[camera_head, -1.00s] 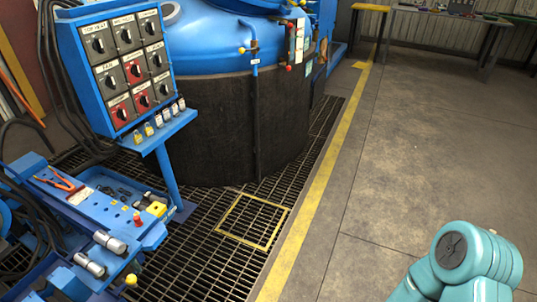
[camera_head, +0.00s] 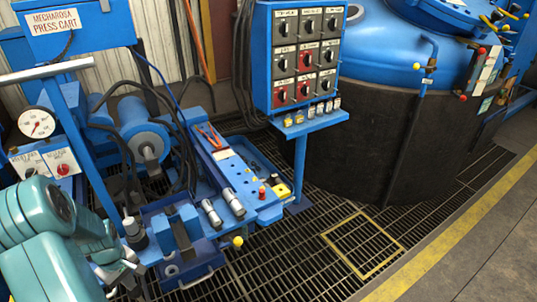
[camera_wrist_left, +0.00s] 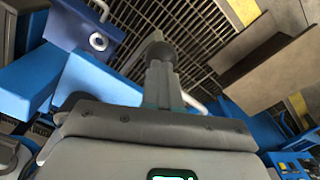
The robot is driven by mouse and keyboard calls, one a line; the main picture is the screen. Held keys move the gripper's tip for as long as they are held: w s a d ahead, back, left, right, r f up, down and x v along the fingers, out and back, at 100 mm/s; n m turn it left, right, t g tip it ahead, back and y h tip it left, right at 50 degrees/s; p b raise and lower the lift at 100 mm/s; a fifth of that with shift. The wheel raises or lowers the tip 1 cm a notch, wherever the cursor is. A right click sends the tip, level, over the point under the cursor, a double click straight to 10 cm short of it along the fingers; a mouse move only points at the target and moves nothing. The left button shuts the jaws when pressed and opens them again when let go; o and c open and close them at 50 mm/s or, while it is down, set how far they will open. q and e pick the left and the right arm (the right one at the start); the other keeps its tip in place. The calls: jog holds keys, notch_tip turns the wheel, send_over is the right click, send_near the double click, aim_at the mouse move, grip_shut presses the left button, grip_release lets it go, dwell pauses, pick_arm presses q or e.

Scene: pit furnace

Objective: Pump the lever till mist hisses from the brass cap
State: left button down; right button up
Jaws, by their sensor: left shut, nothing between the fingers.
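The blue press cart (camera_head: 75,70) stands at the left in the head view. I cannot single out the pump lever or a brass cap with certainty. A dark, tapered fitting with a pale tip (camera_head: 135,234) stands at the cart's front left. My left gripper (camera_head: 128,266) is close to it, low at the left. In the left wrist view my left gripper (camera_wrist_left: 158,88) is shut and empty, with a dark round piece (camera_wrist_left: 160,56) just beyond its fingertips; contact is unclear. No mist shows. My right gripper is out of view.
A pressure gauge (camera_head: 36,122) and a switch box (camera_head: 42,162) are on the cart. A blue control panel (camera_head: 297,55) stands before the large furnace (camera_head: 360,145). Hoses and cylinders crowd the cart. Dark floor grating (camera_head: 300,262) is clear at the front.

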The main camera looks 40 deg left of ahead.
pick_arm(q)
jog(key=r, duration=0.1)
jog(key=r+p, duration=0.1)
jog(key=r, duration=0.1)
jog(key=shift+w+a, duration=0.15)
jog(key=shift+a, duration=0.15)
jog(key=shift+f, duration=0.1)
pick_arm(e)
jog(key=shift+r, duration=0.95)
